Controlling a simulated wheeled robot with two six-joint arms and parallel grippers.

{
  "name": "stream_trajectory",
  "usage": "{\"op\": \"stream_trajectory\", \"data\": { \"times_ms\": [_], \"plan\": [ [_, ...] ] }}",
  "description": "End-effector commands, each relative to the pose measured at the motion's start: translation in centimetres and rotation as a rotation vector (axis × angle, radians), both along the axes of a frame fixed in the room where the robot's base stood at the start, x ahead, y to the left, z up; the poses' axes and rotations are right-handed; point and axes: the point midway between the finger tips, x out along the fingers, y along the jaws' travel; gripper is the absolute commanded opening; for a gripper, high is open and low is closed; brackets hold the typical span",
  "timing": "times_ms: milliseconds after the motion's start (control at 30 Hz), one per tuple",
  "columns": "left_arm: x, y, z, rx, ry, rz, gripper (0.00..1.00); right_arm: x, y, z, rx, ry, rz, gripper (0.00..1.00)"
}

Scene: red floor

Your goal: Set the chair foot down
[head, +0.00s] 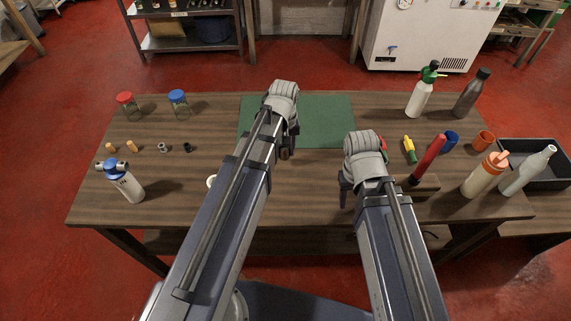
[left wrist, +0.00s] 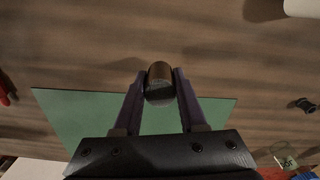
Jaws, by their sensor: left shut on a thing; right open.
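The chair foot (left wrist: 159,84), a short dark cylinder with a brownish face, is between the two fingers of my left gripper (left wrist: 160,88) in the left wrist view. The fingers are shut on its sides. In the head view my left gripper (head: 286,153) is over the near edge of the green mat (head: 325,120), and the held foot is mostly hidden there. I cannot tell whether it touches the table. The mat also shows in the left wrist view (left wrist: 75,118). My right gripper (head: 346,192) is open, over the table's near right part.
On the left are a dark fitting (head: 187,147), a grey fitting (head: 163,147), wooden plugs (head: 132,146), two jars and a blue-topped bottle (head: 122,181). A white ring (head: 211,181) lies near my left arm. Tools, bottles and a black tray (head: 548,175) crowd the right. The mat looks bare.

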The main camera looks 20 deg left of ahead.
Motion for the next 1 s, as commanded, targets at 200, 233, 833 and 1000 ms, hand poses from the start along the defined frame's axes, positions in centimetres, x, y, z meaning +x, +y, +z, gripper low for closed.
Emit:
{"op": "stream_trajectory", "data": {
  "times_ms": [200, 233, 833, 1000],
  "plan": [
    [0.0, 0.0, -1.2, 0.0, 0.0, 0.0, 0.0, 0.0, 0.0, -1.2, 0.0, 0.0, 0.0, 0.5],
    [0.0, 0.0, -1.2, 0.0, 0.0, 0.0, 0.0, 0.0, 0.0, -1.2, 0.0, 0.0, 0.0, 0.5],
    [0.0, 0.0, -4.8, 0.0, 0.0, -0.001, 0.0, 0.0, 0.0, -4.8, 0.0, 0.0, 0.0, 0.5],
    [0.0, 0.0, -5.1, 0.0, 0.0, -0.001, 0.0, 0.0, 0.0, -5.1, 0.0, 0.0, 0.0, 0.5]
  ]
}}
